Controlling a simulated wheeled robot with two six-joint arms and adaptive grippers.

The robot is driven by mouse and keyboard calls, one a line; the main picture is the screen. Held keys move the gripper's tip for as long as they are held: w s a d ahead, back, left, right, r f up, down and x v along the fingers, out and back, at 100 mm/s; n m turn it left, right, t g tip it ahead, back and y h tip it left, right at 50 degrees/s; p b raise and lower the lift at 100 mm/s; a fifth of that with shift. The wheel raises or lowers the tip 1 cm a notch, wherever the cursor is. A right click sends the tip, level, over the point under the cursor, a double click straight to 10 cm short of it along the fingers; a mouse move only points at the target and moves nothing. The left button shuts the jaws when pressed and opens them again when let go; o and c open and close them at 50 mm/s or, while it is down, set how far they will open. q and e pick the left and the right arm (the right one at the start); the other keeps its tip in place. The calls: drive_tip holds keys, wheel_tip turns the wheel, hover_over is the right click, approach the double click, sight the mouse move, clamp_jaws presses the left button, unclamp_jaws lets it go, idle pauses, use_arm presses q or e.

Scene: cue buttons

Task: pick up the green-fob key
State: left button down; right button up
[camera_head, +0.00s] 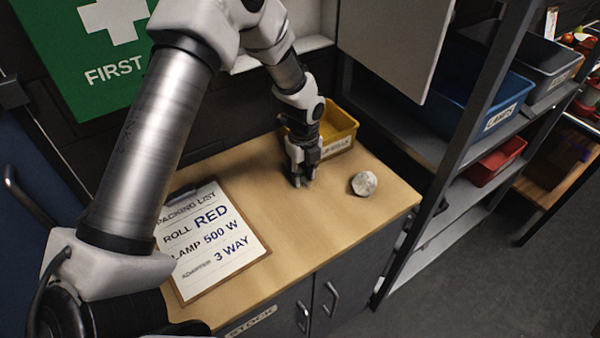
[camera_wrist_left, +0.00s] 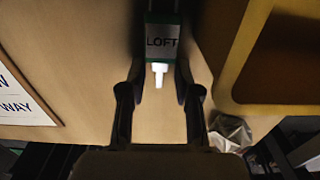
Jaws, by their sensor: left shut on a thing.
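The green-fob key (camera_wrist_left: 162,43) shows in the left wrist view with a label reading LOFT and a pale key tip pointing down in the picture. My left gripper (camera_wrist_left: 162,82) has its fingers on both sides of the fob, shut on it. In the head view my left gripper (camera_head: 300,181) points down close to the wooden cabinet top, and the key is hidden there by the fingers. I cannot tell whether the key still touches the top. My right gripper is in neither view.
A yellow bin (camera_head: 341,139) stands close behind the gripper. A crumpled pale ball (camera_head: 364,183) lies to its right. A clipboard with a packing list (camera_head: 215,245) lies left on the cabinet top (camera_head: 315,225). A shelf rack with a blue bin (camera_head: 490,100) stands right.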

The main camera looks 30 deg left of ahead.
sight(304, 181)
use_arm(q)
drive_tip(key=shift+w+r, duration=0.1)
drive_tip(key=shift+r, duration=0.15)
drive_tip(key=r, duration=0.1)
drive_tip(key=r+b, duration=0.1)
drive_tip(key=shift+s+d+r+b, duration=0.2)
drive_tip(key=shift+r+b, duration=0.1)
drive_tip(key=shift+r, duration=0.05)
drive_tip(key=s+d+b, duration=0.1)
drive_tip(key=s+d, duration=0.2)
drive_tip(key=d, duration=0.1)
drive_tip(key=s+d+r+b, duration=0.1)
drive_tip(key=s+d, duration=0.2)
drive_tip(key=s+d+b, duration=0.1)
drive_tip(key=s+d, duration=0.3)
drive_tip(key=shift+s+d+r+b, duration=0.1)
drive_tip(key=shift+d+r+b, duration=0.2)
drive_tip(key=shift+b, duration=0.1)
